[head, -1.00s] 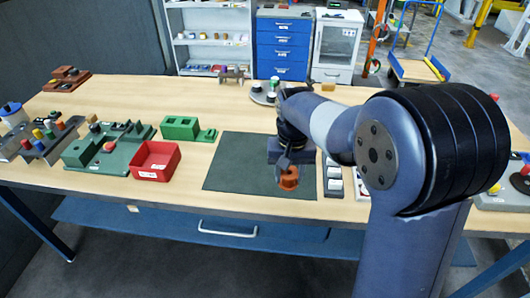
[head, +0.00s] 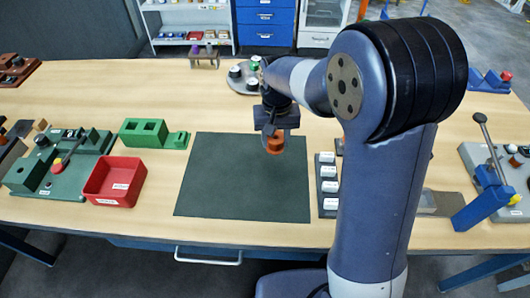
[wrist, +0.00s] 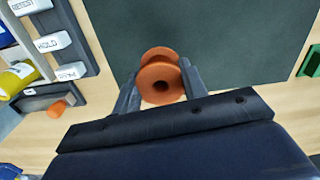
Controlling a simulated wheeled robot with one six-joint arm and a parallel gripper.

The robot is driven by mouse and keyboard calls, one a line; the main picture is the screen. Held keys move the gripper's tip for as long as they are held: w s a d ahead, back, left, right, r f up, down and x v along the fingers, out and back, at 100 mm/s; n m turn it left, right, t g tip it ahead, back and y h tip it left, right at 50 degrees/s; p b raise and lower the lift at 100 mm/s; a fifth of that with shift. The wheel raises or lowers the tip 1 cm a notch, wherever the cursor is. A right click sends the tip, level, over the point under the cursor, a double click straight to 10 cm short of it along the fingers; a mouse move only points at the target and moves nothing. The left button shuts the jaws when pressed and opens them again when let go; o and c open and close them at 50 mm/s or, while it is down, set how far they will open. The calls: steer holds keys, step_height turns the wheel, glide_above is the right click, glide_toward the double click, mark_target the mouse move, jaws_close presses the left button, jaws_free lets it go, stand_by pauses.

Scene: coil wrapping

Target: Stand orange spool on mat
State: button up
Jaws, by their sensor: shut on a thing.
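The orange spool (head: 274,145) is held in my gripper (head: 274,138). In the wrist view the spool (wrist: 160,62) sits between the two dark fingers (wrist: 160,88), its round flange and centre hole facing the camera. The dark green mat (head: 235,185) lies flat and bare on the table. In the head view the spool appears over the mat's far right part. In the wrist view it overlaps the mat's edge (wrist: 215,35). It looks raised above the surface; the exact gap cannot be told.
White labelled blocks (head: 328,185) stand in a row right of the mat. A red tray (head: 114,182) and green blocks (head: 150,133) are to its left. A round grey tray with small spools (head: 243,78) is behind. The mat is clear.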

steer(key=shift+f, duration=3.15)
steer(key=shift+f, duration=0.1)
steer(key=o, duration=1)
steer(key=shift+c, duration=0.2)
step_height(320, 180, up, 12)
